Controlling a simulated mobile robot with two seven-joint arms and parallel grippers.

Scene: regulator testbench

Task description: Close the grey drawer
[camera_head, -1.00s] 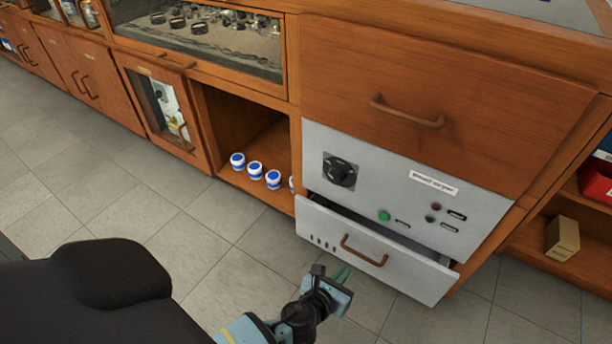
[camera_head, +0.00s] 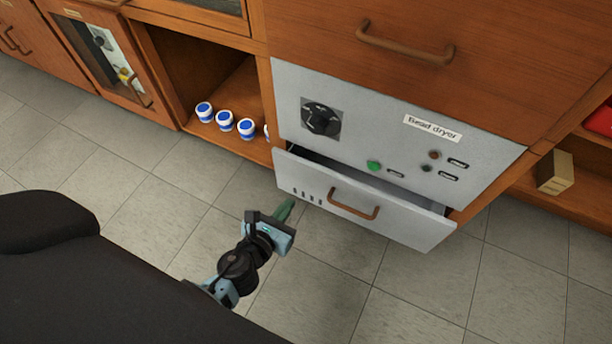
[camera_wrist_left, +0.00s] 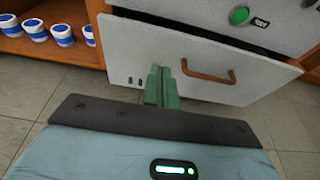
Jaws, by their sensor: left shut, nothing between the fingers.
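The grey drawer (camera_head: 393,222) sits partly open at the bottom of the grey bead dryer panel (camera_head: 388,121), with a dark gap along its top edge. Its brown handle (camera_head: 353,203) is on the front face. My left gripper (camera_head: 286,208) is shut and empty, in front of the drawer's left part and left of the handle. In the left wrist view the green fingers (camera_wrist_left: 161,87) are together and overlap the drawer front (camera_wrist_left: 150,50) left of the handle (camera_wrist_left: 208,75). I cannot tell if they touch it. My right gripper is not in view.
A wooden drawer with a handle (camera_head: 405,42) is above the panel. Several blue-and-white jars (camera_head: 225,120) stand in the open shelf to the left. A cardboard box (camera_head: 555,172) is on the right shelf. The tiled floor (camera_head: 330,280) in front is clear.

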